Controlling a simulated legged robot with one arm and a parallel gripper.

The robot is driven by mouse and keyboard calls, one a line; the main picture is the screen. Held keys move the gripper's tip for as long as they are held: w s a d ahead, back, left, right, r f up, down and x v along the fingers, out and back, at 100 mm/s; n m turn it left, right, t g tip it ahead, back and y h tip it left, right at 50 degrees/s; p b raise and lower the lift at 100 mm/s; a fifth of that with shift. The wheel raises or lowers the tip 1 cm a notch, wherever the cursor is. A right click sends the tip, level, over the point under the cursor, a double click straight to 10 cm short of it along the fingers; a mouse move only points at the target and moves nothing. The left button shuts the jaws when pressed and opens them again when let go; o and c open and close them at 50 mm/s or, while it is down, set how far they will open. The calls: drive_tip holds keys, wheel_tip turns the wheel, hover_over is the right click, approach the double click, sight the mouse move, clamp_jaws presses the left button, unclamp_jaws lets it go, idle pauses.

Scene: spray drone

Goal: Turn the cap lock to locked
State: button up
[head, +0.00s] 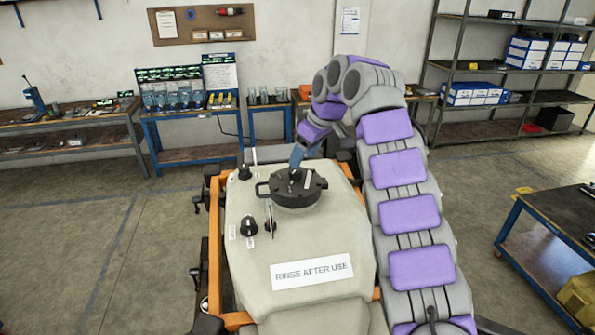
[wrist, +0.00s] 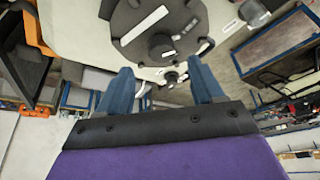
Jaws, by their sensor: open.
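A round black cap (head: 300,197) with side handles sits on top of the beige tank (head: 310,235). In the wrist view the cap (wrist: 150,22) fills the upper middle, with a raised round knob (wrist: 161,47) at its centre and white labels around it. I cannot read which way the lock is set. My gripper (head: 297,160) is just above the far side of the cap, with blue fingers pointing down. In the wrist view my gripper (wrist: 160,75) has its fingers wide apart, with nothing held between them. Contact with the cap cannot be told.
Black knobs (head: 247,225) stand left of the cap, with a thin upright lever (head: 269,214) by one of them. The tank sits in an orange frame (head: 213,240) and carries a "RINSE AFTER USE" label (head: 312,272). A blue workbench (head: 545,240) stands at right; the left floor is clear.

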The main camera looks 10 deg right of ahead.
sight(295, 174)
drive_tip(key=shift+x, duration=3.1)
drive_tip(key=shift+a, duration=0.1)
drive_tip(key=c, duration=1.1)
